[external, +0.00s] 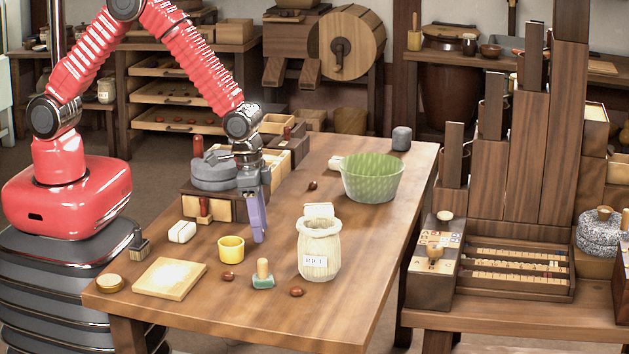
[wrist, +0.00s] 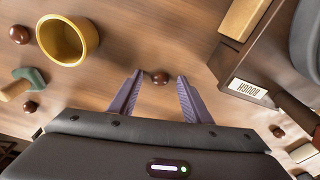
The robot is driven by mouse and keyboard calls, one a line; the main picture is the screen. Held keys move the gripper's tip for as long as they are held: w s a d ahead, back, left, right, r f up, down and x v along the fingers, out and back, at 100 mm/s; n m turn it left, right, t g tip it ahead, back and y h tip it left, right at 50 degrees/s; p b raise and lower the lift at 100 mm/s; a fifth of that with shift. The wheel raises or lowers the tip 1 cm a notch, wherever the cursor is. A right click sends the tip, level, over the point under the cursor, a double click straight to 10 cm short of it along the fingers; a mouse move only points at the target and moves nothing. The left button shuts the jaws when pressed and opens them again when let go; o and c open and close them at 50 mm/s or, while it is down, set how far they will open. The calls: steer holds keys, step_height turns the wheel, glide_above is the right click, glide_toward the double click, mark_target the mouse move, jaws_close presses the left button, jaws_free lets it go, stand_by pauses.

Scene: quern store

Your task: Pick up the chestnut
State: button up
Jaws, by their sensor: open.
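In the external view, my gripper (external: 259,238) points down over the table, right of the yellow cup; I cannot make out this chestnut there. Other chestnuts lie in front of the cup (external: 230,273), beside the green-based stamp (external: 297,291) and farther back (external: 313,185).
The yellow cup (external: 231,249) and a dark box with a label (wrist: 247,88) flank the gripper. A cloth-like jar (external: 320,252) stands to the right, with a green bowl (external: 372,180) behind. A pale board (external: 169,279) lies at front left. The table's right front is clear.

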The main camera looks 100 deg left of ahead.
jaws_close()
stand_by(0.4)
steer(key=shift+r, duration=0.1)
step_height(320, 180, up, 10)
stand_by(0.7)
stand_by(0.5)
steer(key=shift+s+d+r+m, duration=0.25)
steer(key=shift+s+r+m, duration=0.35)
steer(key=shift+r, duration=0.35)
steer(key=shift+s+d+r+m, duration=0.2)
steer(key=shift+s+r+m, duration=0.35)
steer(key=shift+r, duration=0.35)
